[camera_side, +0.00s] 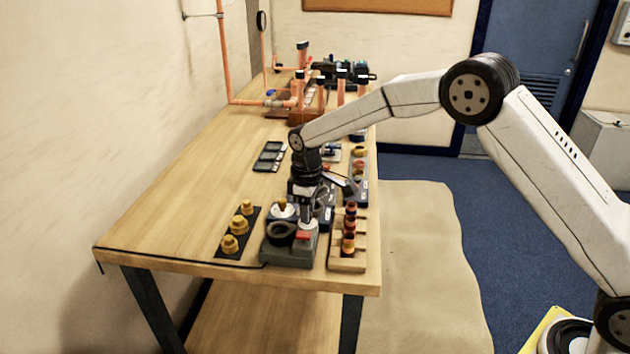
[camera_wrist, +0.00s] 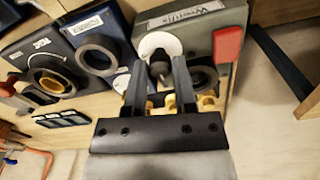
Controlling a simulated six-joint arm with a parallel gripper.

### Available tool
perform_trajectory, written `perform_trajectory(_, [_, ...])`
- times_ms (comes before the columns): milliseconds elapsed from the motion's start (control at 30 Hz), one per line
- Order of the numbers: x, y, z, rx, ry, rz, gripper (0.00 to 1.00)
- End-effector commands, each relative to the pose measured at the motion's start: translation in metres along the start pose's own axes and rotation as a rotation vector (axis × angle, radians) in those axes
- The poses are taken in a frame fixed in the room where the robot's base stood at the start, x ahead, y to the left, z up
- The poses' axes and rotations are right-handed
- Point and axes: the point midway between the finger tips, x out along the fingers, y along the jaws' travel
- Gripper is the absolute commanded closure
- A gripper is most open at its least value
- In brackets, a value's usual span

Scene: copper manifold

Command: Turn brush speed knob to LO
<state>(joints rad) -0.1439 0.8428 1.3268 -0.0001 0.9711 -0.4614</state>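The brush machine is a grey-green box (camera_wrist: 150,19) with a white round dial (camera_wrist: 158,42) and a small dark knob (camera_wrist: 160,68) at the dial's near edge. In the side view the box (camera_side: 290,257) stands at the table's near end. My gripper (camera_wrist: 155,64) has its two dark fingers apart, one on each side of the knob as seen from the wrist. I cannot tell whether they reach down to it; a gap shows beside the knob. In the side view my gripper (camera_side: 320,205) is above the box. The LO mark and the pointer cannot be read.
A red switch (camera_wrist: 228,45) and a dark ring (camera_wrist: 203,78) are on the box close to the fingers. Blue stations (camera_wrist: 97,40) stand beside it. Yellow fittings (camera_side: 237,225) lie on a dark mat to the left, and a wooden rack (camera_side: 347,255) stands right. The table's left middle is clear.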

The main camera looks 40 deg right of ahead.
Motion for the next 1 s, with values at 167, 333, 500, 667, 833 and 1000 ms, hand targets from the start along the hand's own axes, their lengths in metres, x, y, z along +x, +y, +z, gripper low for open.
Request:
perform_trajectory(167, [-0.001,0.000,0.000,0.000,0.001,0.001,0.34])
perform_trajectory(333, [0.000,0.000,0.000,0.001,0.000,0.000,0.34])
perform_trajectory(500, [-0.003,0.000,0.000,0.001,0.000,0.000,0.34])
perform_trajectory(667, [-0.014,0.000,0.000,0.001,0.002,0.001,0.34])
perform_trajectory(833, [-0.035,0.000,-0.001,0.001,0.003,0.001,0.34])
perform_trajectory(1000, [-0.057,0.000,0.000,0.001,0.002,0.001,0.34])
